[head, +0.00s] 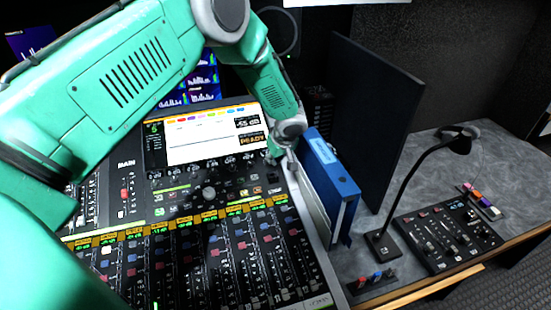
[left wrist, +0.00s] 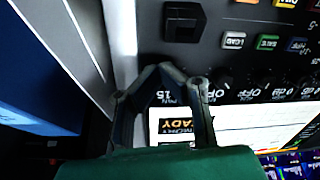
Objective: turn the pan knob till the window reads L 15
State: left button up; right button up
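The mixing console's screen (head: 208,138) carries a dark readout window (head: 248,122) at its right side, above an orange READY label (head: 251,139). In the left wrist view, part of the readout (left wrist: 166,97) shows upside down between my fingers. A 15 seems to stand there, but I cannot make out a letter before it. My left gripper (head: 277,157) is at the right end of the knob row below the screen. In the left wrist view its fingertips (left wrist: 163,72) come together. They cover the knob spot, so I cannot tell whether a knob is between them. My right gripper is not in view.
Another knob (left wrist: 221,80) and lit buttons (left wrist: 268,42) lie beside the fingers. A blue binder (head: 328,180) and a dark upright panel (head: 372,120) stand close to the right of the console. A desk lamp (head: 420,172) and small control panel (head: 447,234) are further right.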

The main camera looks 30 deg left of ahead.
aim_at(265, 160)
pick_arm(q)
jog(key=shift+o, duration=1.4)
jog(key=a, duration=0.1)
jog(key=a+f, duration=0.1)
jog(key=a, duration=0.1)
jog(key=shift+s+a, duration=0.2)
jog(key=shift+w+a, duration=0.1)
jog(key=shift+a, duration=0.05)
jog(key=shift+w+d+r, duration=0.1)
jog(key=shift+d+r, duration=0.15)
jog(key=shift+d, duration=0.7)
jog(key=shift+a+r, duration=0.1)
jog(key=shift+a, duration=0.2)
jog(key=shift+s+r+p, duration=0.35)
jog(key=shift+r+p, duration=0.25)
jog(key=shift+r, duration=0.15)
jog(key=shift+d+p+v, duration=0.25)
jog(key=shift+p+v, duration=0.5)
jog(key=shift+v, duration=0.95)
jog(key=s+a+p+v, duration=0.1)
jog(key=s+p+v, duration=0.1)
jog(key=v, duration=0.8)
jog(key=shift+r, duration=0.2)
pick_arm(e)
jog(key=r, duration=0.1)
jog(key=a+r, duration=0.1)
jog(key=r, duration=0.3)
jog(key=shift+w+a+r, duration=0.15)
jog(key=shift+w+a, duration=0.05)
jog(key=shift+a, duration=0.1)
